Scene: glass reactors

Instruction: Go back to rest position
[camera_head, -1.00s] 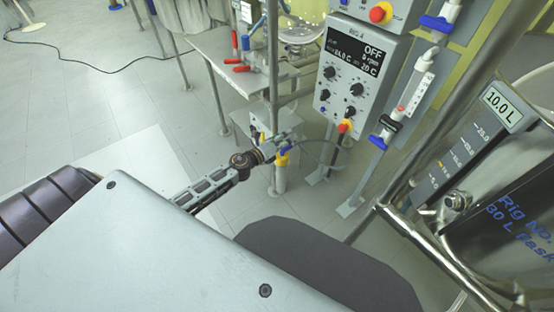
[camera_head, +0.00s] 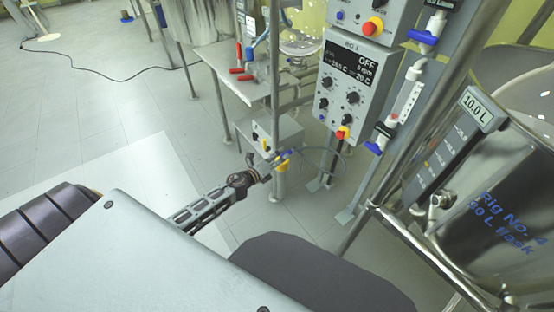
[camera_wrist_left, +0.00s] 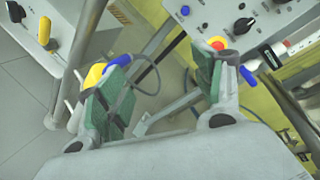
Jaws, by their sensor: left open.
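My left arm comes in from the lower left in the head view. My left gripper (camera_head: 281,160) is at its end, small in the picture, in front of the lower frame post and the small grey box (camera_head: 262,140) with a yellow knob. In the left wrist view, the left gripper (camera_wrist_left: 158,75) has its two green-padded fingers well apart, with nothing held between them. A thin dark cable loop shows beyond the fingers. My right gripper is in neither view.
The rig control panel (camera_head: 352,85), reading OFF, hangs beyond the gripper. A steel vessel (camera_head: 490,215) marked Rig No. 4 and metal rails (camera_head: 425,250) stand at right. A bench (camera_head: 225,65) with red-handled valves is at upper left. Open floor (camera_head: 110,115) lies left.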

